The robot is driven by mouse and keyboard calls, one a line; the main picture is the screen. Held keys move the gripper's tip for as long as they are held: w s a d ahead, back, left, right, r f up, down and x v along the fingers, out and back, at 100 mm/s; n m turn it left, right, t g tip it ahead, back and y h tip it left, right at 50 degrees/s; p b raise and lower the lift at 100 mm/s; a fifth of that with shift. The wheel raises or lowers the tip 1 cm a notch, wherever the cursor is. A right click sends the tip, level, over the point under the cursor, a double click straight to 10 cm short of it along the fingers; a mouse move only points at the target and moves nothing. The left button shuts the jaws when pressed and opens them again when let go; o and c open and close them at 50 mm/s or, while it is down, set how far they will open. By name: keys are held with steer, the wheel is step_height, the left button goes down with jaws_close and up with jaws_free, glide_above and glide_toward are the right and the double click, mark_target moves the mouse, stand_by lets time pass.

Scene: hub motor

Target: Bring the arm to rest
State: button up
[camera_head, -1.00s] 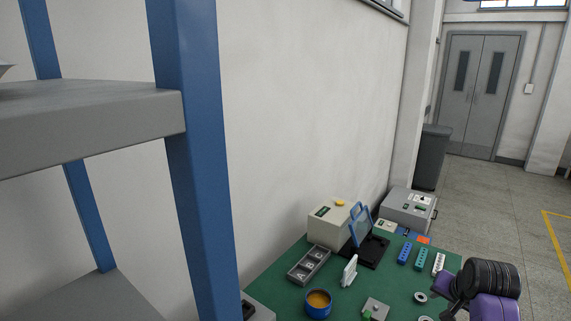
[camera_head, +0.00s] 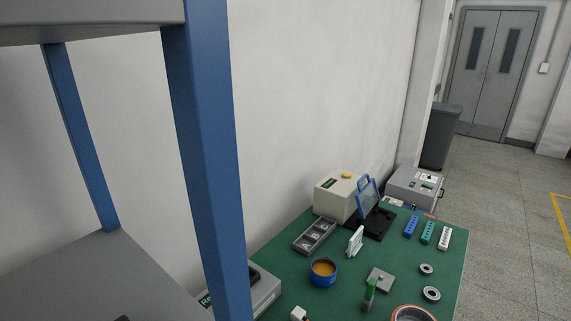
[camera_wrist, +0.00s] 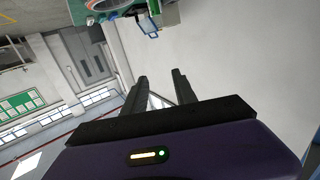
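My gripper (camera_wrist: 160,90) shows in the wrist view, with two dark fingers standing apart and nothing between them. It is held clear of the table, with the wall and part of the room beyond it. In the wrist view the table and its objects appear at the top edge. My arm and gripper do not show in the head view now. The green-topped table (camera_head: 335,290) stands against the wall in the head view, with several parts on it.
A blue-framed shelf rack (camera_head: 205,150) stands close on the left. A dark bin (camera_head: 440,137) stands behind. Open floor (camera_head: 500,200) lies to the right.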

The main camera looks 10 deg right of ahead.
steer(key=s+a+f+n+g+y+b, duration=0.1)
steer(key=s+a, duration=0.3)
steer(key=s, duration=0.6)
steer(key=s+a+f+n+g+y+b, duration=0.1)
steer(key=s+a+y+b, duration=0.1)
steer(key=s, duration=0.8)
steer(key=shift+s+a, duration=0.2)
steer(key=shift+a, duration=0.65)
